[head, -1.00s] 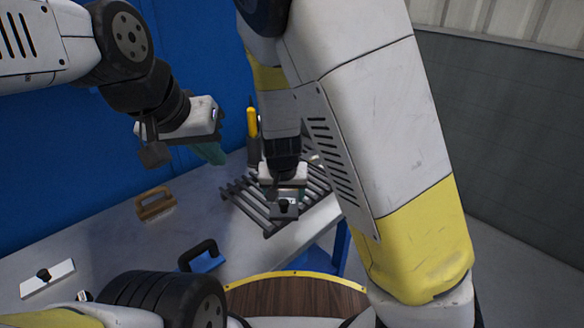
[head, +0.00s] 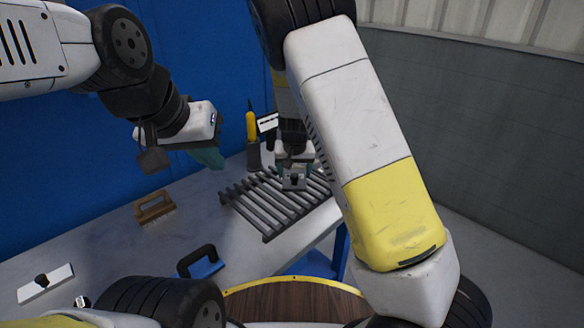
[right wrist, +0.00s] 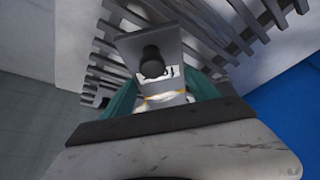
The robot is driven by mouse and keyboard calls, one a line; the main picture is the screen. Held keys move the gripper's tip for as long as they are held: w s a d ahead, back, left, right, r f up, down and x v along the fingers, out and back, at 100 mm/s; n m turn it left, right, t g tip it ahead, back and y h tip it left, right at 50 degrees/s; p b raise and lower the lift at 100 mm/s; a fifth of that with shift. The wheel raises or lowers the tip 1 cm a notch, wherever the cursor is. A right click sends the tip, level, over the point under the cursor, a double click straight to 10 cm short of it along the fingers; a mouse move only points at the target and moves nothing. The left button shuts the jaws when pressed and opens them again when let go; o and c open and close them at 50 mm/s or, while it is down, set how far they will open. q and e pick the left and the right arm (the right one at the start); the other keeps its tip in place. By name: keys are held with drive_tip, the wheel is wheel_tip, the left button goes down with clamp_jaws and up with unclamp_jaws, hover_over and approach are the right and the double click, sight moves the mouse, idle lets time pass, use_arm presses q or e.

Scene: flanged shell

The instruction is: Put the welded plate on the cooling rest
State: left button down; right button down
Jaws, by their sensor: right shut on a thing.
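The welded plate (head: 294,183) is a small grey metal piece with a black knob. My right gripper (head: 296,163) is shut on it. In the right wrist view the plate (right wrist: 178,47) sits between the teal fingers of the gripper (right wrist: 160,100), with an orange line near its base. The cooling rest (head: 262,207) is a dark grey slatted rack on the table. The plate is over its far right part; I cannot tell whether they touch. My left gripper (head: 207,155) hangs left of the rack, its finger gap unclear.
On the table (head: 110,250) are a brown-handled block (head: 154,207), a blue tool with black handle (head: 203,266) and a white plate with black knob (head: 47,284). A yellow-handled tool (head: 252,128) stands behind the rack. The table between them is clear.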

drive_tip(key=shift+s+x, duration=0.2)
drive_tip(key=shift+x, duration=0.6)
drive_tip(key=shift+s+x, duration=0.15)
drive_tip(key=shift+x, duration=0.65)
drive_tip(key=shift+f, duration=0.2)
drive_tip(key=shift+c, duration=1.1)
unclamp_jaws()
drive_tip(key=shift+s+f, duration=0.1)
drive_tip(key=shift+f, duration=0.05)
